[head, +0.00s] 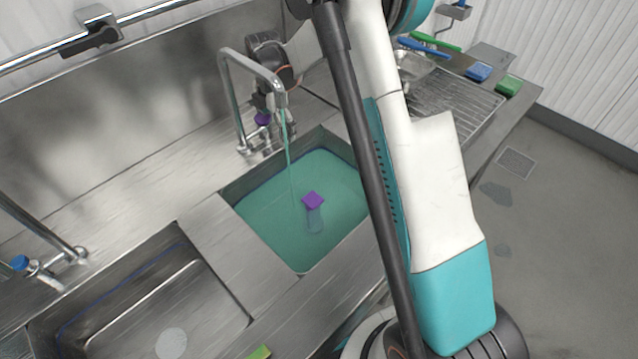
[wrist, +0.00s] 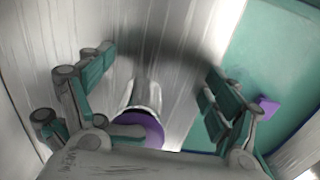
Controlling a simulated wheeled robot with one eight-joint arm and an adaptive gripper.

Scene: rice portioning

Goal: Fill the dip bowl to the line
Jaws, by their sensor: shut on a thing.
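The dip bowl (head: 228,192) is the sunken steel basin in the middle of the head view. It holds teal liquid (head: 270,215), and a dark blue line shows on its back left wall close to the liquid's surface; I cannot tell the exact gap. A teal stream (head: 289,165) runs from the curved tap (head: 235,90) into it. A purple-topped clear tube (head: 313,200) stands in the liquid. My gripper (head: 264,103) is at the tap's purple knob (head: 262,119), shut on it. The wrist view shows the purple knob (wrist: 142,126) between my fingers (wrist: 158,82).
An empty basin (head: 205,310) with its own blue line is at lower left. A blue-knobbed tap (head: 20,263) stands beyond it. A ribbed drainboard (head: 455,105), a blue sponge (head: 479,72) and a green sponge (head: 508,85) are at the right. My arm hides part of the counter.

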